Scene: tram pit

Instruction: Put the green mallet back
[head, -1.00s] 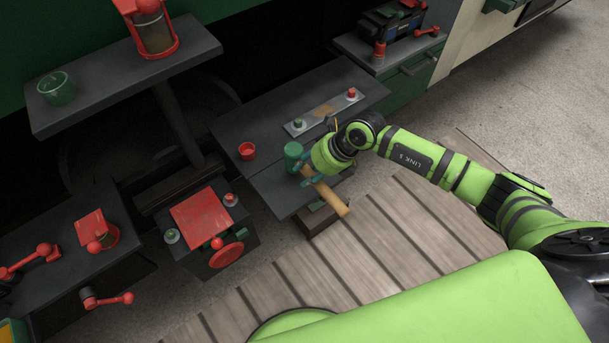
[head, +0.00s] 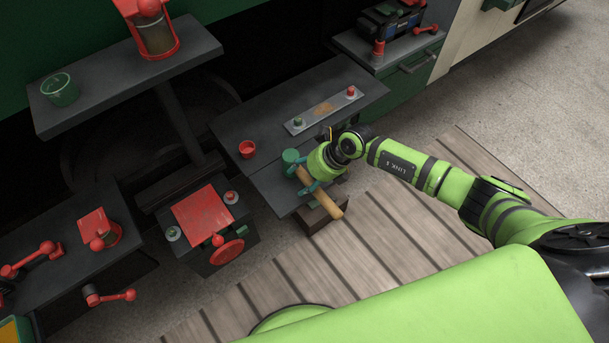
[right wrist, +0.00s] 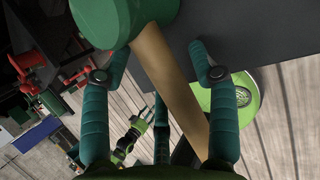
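The green mallet, with a green head (head: 290,161) and pale wooden handle (head: 326,202), shows near the front edge of the dark middle bench (head: 277,187). My right gripper (head: 305,180) is at the handle just below the head, with teal fingers around it. In the right wrist view, the handle (right wrist: 170,75) runs diagonally between the fingers of the gripper (right wrist: 158,60), and the head (right wrist: 115,15) fills the top. The handle's far end is partly hidden by a finger. I cannot tell whether the head touches the bench. My left gripper is not in the head view.
A red cup (head: 247,149) stands left of the mallet. A metal plate (head: 321,111) with a green and a red knob lies behind it. A red-topped box (head: 203,216) stands front left. Wooden slats (head: 375,250) cover the floor. A green cup (head: 60,90) stands on the upper-left shelf.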

